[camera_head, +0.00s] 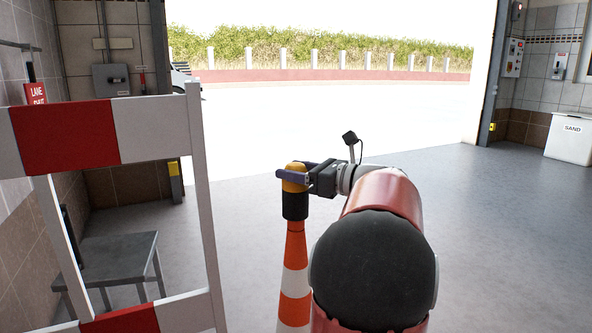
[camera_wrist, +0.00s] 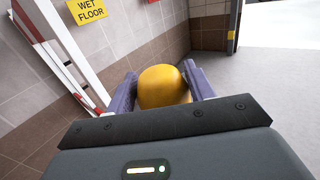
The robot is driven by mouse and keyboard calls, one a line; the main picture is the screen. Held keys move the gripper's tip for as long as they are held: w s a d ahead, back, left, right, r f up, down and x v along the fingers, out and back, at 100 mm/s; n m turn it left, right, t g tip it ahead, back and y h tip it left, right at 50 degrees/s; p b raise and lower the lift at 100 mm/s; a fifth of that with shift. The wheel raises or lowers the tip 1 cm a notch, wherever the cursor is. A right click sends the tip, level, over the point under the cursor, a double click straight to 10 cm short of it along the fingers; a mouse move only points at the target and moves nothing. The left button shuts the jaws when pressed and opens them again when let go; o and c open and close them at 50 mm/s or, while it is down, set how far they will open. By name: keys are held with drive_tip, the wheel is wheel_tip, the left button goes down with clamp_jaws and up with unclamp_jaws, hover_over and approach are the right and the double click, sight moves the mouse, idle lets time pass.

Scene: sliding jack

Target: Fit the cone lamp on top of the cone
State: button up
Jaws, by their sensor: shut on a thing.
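The cone lamp has a yellow-orange dome (camera_head: 294,182) over a black base and stands upright at the top of the cone. The orange and white striped cone (camera_head: 294,281) is upright on the floor. The black base meets the cone's tip; how far it sits over the tip I cannot tell. My gripper (camera_head: 294,176) is shut on the lamp's dome from the right side. In the wrist view the yellow dome (camera_wrist: 164,87) sits between the two purple-grey fingers. The cone is hidden in the wrist view, and its foot is out of the head view.
A red and white barrier (camera_head: 152,128) stands close on the left. Behind it is a grey metal table (camera_head: 118,252). A white sand bin (camera_head: 571,138) stands at the far right. The floor behind the cone is clear to the open doorway.

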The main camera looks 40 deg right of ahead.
drive_tip(key=shift+f, duration=0.15)
drive_tip(key=o, duration=1)
drive_tip(key=shift+r, duration=0.2)
drive_tip(key=shift+s+d+r, duration=0.15)
drive_tip(key=shift+s+r, duration=0.05)
drive_tip(key=shift+r, duration=0.05)
drive_tip(key=p+v, duration=0.1)
drive_tip(key=v, duration=1)
drive_tip(key=shift+s+f, duration=0.1)
drive_tip(key=shift+s, duration=0.15)
